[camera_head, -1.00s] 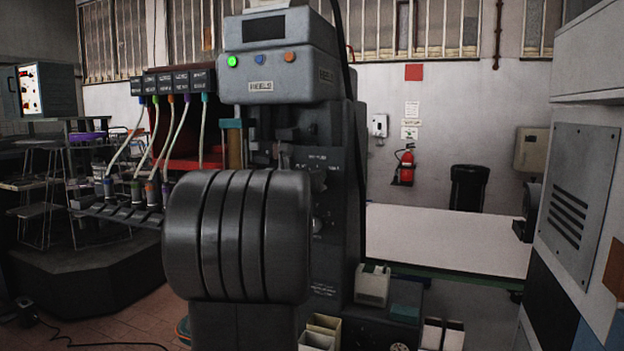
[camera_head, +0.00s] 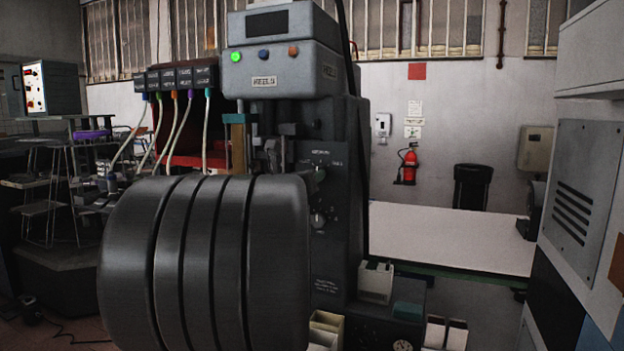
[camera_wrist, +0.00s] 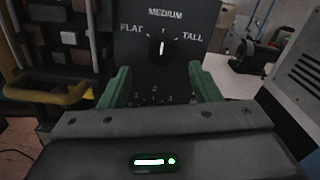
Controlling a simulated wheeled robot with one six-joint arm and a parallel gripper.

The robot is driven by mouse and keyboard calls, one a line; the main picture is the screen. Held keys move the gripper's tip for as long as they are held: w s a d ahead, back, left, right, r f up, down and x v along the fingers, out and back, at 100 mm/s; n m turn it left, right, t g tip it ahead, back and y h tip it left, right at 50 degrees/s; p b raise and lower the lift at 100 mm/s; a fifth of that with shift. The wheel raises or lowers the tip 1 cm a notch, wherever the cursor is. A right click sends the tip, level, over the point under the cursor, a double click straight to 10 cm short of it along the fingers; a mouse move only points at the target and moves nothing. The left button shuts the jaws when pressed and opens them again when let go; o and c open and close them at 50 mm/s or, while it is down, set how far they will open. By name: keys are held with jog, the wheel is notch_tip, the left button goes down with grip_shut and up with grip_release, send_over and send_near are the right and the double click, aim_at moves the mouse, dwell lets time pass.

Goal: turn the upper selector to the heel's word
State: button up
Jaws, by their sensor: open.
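The upper selector (camera_wrist: 161,48) is a black knob with a white pointer line on a dark panel (camera_wrist: 184,75). The words FLAT, MEDIUM and TALL stand around it, and its line points up at MEDIUM. My gripper (camera_wrist: 160,74) is open, its two green fingers either side of and below the knob in the wrist view, with nothing seen between them but the panel. Below, a number scale (camera_wrist: 153,96) shows partly; its knob is hidden by my gripper there, but a lower knob (camera_head: 318,218) shows in the head view. I cannot make out a heel or its word.
The press (camera_head: 285,75) has a green-lit button and a sign plate. Small bins (camera_head: 375,283) stand at its base. A yellow handle (camera_wrist: 48,95) lies left of the panel in the wrist view. A pale table (camera_head: 450,238) is behind, a grey cabinet (camera_head: 585,185) at right.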

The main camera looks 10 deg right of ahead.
jog(key=v, duration=0.7)
jog(key=shift+b, duration=0.3)
jog(key=shift+w+d, duration=0.1)
jog(key=p+x, duration=0.2)
jog(key=x, duration=1.1)
jog(key=shift+w+d, duration=0.2)
jog(key=shift+w, duration=0.05)
jog(key=shift+s+a, duration=0.1)
jog(key=s+a+m, duration=0.3)
jog(key=s+m, duration=0.2)
jog(key=m, duration=0.5)
dwell(2.2)
